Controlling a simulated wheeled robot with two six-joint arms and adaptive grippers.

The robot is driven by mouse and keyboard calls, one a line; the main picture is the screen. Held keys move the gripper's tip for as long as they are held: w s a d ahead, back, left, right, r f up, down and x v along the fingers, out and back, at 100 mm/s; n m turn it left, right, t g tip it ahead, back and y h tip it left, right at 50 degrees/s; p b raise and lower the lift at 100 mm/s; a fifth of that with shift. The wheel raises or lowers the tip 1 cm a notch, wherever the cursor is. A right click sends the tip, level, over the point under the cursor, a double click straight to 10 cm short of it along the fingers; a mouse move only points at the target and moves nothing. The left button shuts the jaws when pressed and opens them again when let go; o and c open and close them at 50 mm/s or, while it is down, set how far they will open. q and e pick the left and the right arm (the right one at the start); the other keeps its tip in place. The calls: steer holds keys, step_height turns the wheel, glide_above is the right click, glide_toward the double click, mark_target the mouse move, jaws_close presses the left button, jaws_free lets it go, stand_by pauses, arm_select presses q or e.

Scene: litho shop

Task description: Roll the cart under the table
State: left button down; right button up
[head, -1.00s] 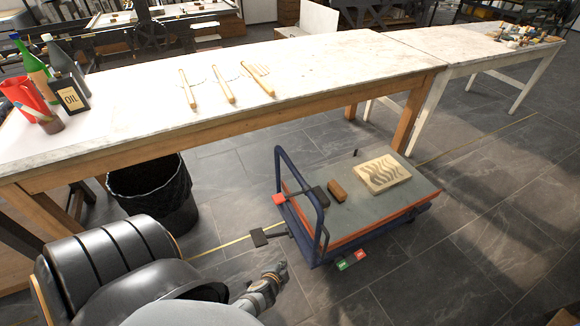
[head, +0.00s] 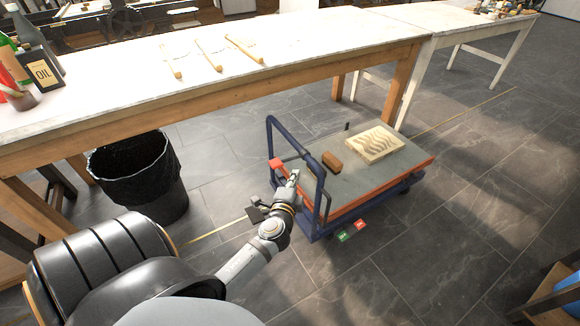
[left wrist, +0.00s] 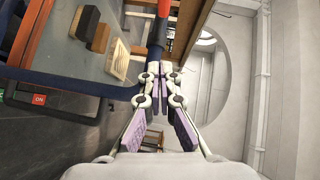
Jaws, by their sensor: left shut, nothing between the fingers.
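The cart (head: 395,172) is a low platform cart with a grey deck, an orange edge and a dark blue frame. It stands on the floor in front of the table, with its upright blue push handle (head: 297,150) at its left end. A wooden block with a wavy pattern (head: 374,143) and a small brown block (head: 331,161) lie on the deck. The white-topped table (head: 130,92) with wooden legs stands behind it. My left gripper (head: 294,177) is shut and empty beside the handle; it also shows in the left wrist view (left wrist: 160,85). My right gripper is not seen.
A black bin (head: 170,190) stands under the table's left part. Green and red pedals (head: 351,230) stick out low at the cart's front. Tools (head: 210,55) and bottles (head: 38,65) stand or lie on the table. The floor right of the cart is clear.

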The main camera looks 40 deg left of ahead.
mark_target(292, 159)
arm_select(q)
steer(key=w+a, duration=0.2)
steer(key=w+a+f, duration=0.1)
steer(key=a, duration=0.1)
steer(key=shift+w+a, duration=0.35)
steer(key=shift+w, duration=0.05)
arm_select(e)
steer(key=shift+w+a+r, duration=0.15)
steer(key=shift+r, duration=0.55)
arm_select(q)
steer(key=shift+a+b, duration=0.15)
steer(key=shift+b, duration=0.15)
